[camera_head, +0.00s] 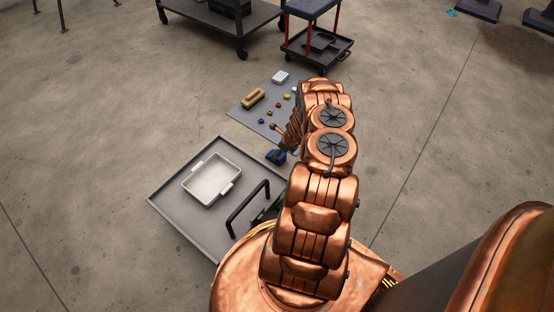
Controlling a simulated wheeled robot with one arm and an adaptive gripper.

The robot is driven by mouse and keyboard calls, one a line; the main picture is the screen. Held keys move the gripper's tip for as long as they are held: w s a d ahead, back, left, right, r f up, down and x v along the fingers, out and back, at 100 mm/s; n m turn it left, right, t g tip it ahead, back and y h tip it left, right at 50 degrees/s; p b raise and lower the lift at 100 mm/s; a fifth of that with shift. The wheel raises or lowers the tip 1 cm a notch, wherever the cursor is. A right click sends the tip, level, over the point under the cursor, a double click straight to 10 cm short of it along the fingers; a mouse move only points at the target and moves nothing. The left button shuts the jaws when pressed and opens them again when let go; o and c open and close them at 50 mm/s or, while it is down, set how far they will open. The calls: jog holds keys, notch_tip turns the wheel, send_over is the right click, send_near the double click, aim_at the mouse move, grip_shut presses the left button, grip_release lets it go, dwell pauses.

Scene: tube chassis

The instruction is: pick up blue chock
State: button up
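A small dark blue object that looks like the blue chock (276,156) shows just left of my arm, by the far right corner of the low grey tray. My gripper (284,133) is at the end of my copper arm, close above the blue object in the picture. My arm hides part of the gripper. I cannot tell whether its fingers are open or shut, or whether they touch the blue object.
The grey tray (185,228) holds a white bin (211,179) and has a black handle (247,208). A grey mat (240,114) beyond carries a tan block (253,98), a white box (281,77) and several small parts. Carts (318,45) stand behind. Floor at left is clear.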

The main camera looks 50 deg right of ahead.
jog(key=shift+b+x, duration=0.75)
jog(key=shift+x, duration=0.95)
jog(key=shift+w+a+r, duration=0.1)
jog(key=shift+w, duration=0.1)
jog(key=shift+c, duration=0.2)
jog(key=c, duration=1.4)
